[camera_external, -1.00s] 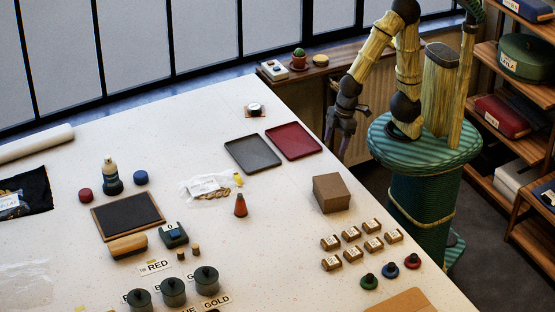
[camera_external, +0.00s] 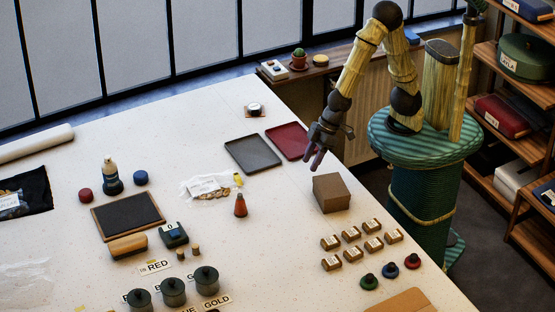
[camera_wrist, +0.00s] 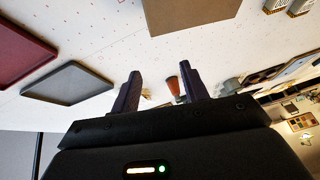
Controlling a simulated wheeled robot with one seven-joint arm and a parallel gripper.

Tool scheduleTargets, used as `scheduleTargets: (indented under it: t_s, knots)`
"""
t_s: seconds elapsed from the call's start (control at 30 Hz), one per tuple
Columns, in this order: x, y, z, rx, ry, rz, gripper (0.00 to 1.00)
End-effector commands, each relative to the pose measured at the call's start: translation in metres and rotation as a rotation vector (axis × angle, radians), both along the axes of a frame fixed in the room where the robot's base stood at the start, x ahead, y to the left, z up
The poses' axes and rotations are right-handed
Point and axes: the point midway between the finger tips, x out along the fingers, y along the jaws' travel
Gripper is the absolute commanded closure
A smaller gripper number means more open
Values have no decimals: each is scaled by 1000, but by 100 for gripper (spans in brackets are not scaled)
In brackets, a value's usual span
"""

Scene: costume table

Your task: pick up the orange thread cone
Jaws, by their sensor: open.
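The orange thread cone (camera_external: 240,206) stands upright on the white table, near the middle in the external view. In the wrist view the orange cone (camera_wrist: 173,86) shows small between my two fingers, beyond their tips. My gripper (camera_external: 316,158) is open and empty, above the table to the right of the cone and well apart from it. In the wrist view my gripper (camera_wrist: 161,75) shows its two dark fingers spread apart.
A cardboard box (camera_external: 331,193) stands close to my gripper. A grey tray (camera_external: 253,153) and a red tray (camera_external: 288,141) lie behind. Small labelled boxes (camera_external: 351,234) stand at the right.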

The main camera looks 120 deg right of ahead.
Motion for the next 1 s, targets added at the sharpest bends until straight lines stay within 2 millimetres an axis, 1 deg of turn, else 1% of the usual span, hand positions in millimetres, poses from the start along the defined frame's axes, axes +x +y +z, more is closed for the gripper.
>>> scheduleTargets:
  t_s: [0.03,0.1,0.2,0.3,0.4,0.53,0.7,1.0]
  knots:
    - [21,12,4,2,-39,-26,55]
    - [47,24,4,-1,-108,-77,55]
    - [80,37,3,-24,-201,-153,55]
    - [104,49,1,-67,-291,-232,55]
    - [122,58,-2,-130,-381,-310,55]
    - [131,68,-6,-235,-491,-406,55]
    - [129,74,-9,-343,-586,-491,55]
    - [127,73,-10,-362,-602,-510,55]
